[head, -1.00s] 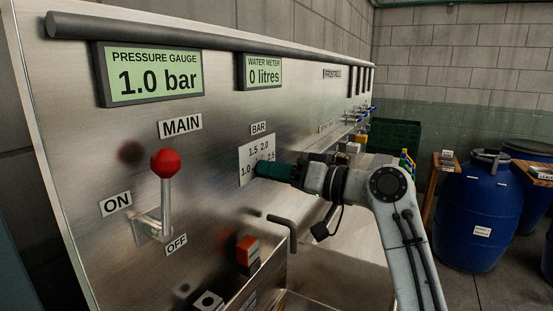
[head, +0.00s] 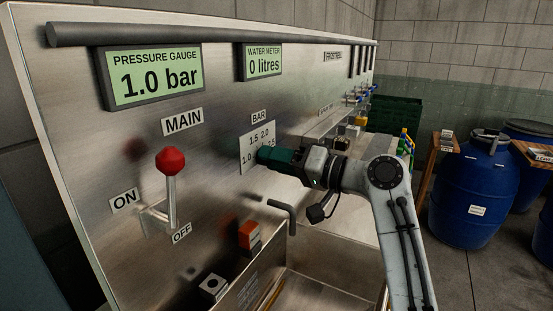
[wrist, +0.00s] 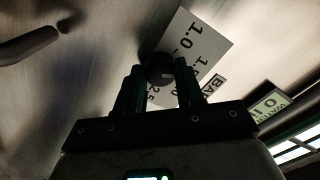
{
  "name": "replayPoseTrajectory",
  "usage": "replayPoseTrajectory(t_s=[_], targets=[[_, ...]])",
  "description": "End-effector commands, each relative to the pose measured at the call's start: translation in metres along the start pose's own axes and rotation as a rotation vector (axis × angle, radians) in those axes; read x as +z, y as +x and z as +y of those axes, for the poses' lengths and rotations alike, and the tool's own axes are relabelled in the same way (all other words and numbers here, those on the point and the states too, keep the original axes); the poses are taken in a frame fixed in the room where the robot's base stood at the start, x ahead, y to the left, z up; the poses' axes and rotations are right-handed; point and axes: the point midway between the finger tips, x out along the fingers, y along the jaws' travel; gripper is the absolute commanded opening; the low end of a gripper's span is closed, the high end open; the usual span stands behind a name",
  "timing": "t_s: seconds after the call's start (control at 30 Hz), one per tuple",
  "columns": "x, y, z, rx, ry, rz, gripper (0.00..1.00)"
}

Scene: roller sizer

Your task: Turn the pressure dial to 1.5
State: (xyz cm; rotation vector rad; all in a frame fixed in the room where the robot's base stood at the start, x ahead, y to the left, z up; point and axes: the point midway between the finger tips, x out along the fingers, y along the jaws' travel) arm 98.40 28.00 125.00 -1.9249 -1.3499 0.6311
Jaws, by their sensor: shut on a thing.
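The pressure dial is a dark round knob (wrist: 160,68) on a white scale plate (head: 258,133) marked 1.0, 1.5, 2.0 and 2.5 under a BAR label. My gripper (head: 264,155) reaches it from the right, with its green fingers at the plate. In the wrist view my gripper (wrist: 160,82) has a finger on each side of the knob and is shut on it. The knob's pointer is not clear to me. In the head view my fingers hide most of the knob and part of the plate. The pressure gauge (head: 154,76) reads 1.0 bar.
A red-knobbed MAIN lever (head: 171,163) stands to the left, between ON and OFF labels. A bent spout (head: 285,216) juts out below my gripper, over a steel basin. Blue barrels (head: 468,203) stand at right.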

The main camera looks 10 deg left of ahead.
Motion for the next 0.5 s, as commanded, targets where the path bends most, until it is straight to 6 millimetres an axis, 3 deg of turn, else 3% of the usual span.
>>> replayPoseTrajectory(t_s=[0.07, 0.1, 0.33, 0.5], targets=[[-0.0010, -0.0009, 0.0011, 0.002, 0.000, 0.004, 0.07], [-0.0010, -0.0009, 0.0011, 0.002, 0.000, 0.004, 0.39], [-0.0006, -0.0006, 0.0007, 0.001, -0.001, 0.002, 0.61], [-0.0004, -0.0003, 0.0004, 0.001, -0.001, 0.002, 0.63]])
